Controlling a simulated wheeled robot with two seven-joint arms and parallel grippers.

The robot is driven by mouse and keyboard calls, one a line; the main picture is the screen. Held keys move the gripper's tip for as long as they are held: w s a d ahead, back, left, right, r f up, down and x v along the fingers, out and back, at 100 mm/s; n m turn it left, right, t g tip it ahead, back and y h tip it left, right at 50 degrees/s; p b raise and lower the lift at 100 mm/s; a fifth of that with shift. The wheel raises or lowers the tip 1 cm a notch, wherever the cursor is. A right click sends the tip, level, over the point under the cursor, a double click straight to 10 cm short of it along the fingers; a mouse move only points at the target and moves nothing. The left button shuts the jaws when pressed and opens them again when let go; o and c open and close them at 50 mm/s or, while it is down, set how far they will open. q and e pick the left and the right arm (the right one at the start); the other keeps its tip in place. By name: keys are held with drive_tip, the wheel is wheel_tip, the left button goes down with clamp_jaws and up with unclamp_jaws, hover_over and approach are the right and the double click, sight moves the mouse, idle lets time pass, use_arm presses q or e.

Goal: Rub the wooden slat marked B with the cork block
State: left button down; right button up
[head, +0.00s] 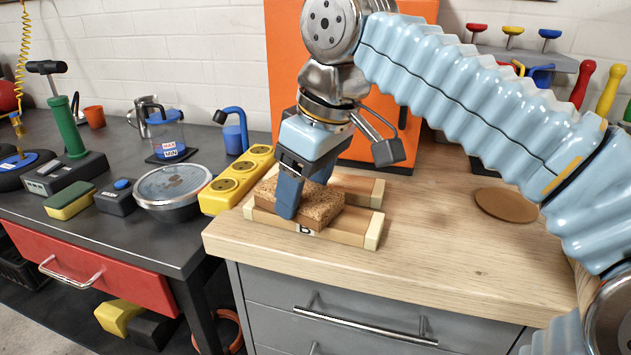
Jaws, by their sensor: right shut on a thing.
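The cork block (322,212) is brown and speckled. My right gripper (302,200) points down and is shut on it, with one finger on its near side; the far finger is partly hidden. The block lies over the near wooden slat marked B (345,232), which has pale end pieces and a label "B" on its front face. I cannot tell for sure whether block and slat touch. A second wooden slat (358,187) lies behind, partly hidden by the gripper and block. My left gripper is out of view.
A yellow power strip (238,179) stands close left of the slats. A round brown disc (507,205) lies at right on the wooden worktop (440,235). An orange cabinet (285,60) stands behind. The worktop between slats and disc is clear.

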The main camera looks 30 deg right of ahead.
drive_tip(key=shift+f, duration=0.2)
drive_tip(key=shift+c, duration=0.4)
drive_tip(key=shift+w+r+p, duration=0.15)
drive_tip(key=shift+r+p, duration=0.8)
drive_tip(key=shift+p, duration=0.15)
drive_tip(key=shift+r+p, duration=0.4)
drive_tip(key=shift+r, duration=1.7)
drive_tip(key=shift+r, duration=1.5)
